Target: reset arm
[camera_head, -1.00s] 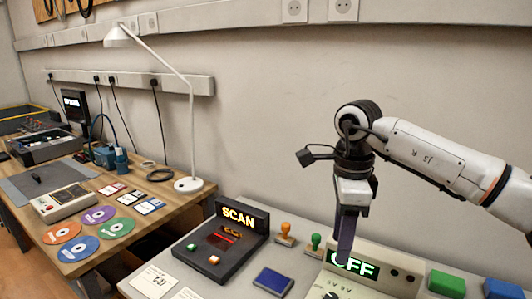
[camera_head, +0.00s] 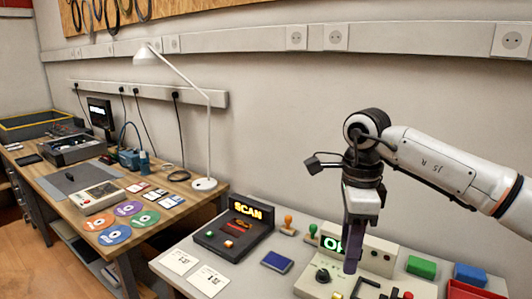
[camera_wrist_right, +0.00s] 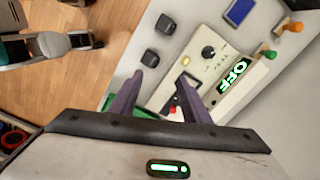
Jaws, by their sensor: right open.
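My right gripper (camera_head: 352,262) points down in front of the beige control box (camera_head: 315,278) and covers part of its green OFF display (camera_head: 330,243). In the right wrist view the gripper (camera_wrist_right: 160,92) has its two purple fingers spread apart with nothing held between them. The box's panel, black knob (camera_wrist_right: 208,51) and a red part (camera_wrist_right: 173,106) lie beyond the fingers. Whether the fingertips touch the box cannot be told. A grey-white part (camera_wrist_right: 45,48), perhaps of my left arm, shows over the floor; its jaws are not readable.
A SCAN device (camera_head: 232,232), a blue pad (camera_head: 277,261) and orange and green stamps (camera_head: 288,226) stand left of the box. A green block (camera_head: 421,267) and a red bin (camera_head: 472,290) are right. The wooden desk (camera_head: 170,212) holds discs and a lamp (camera_head: 209,120).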

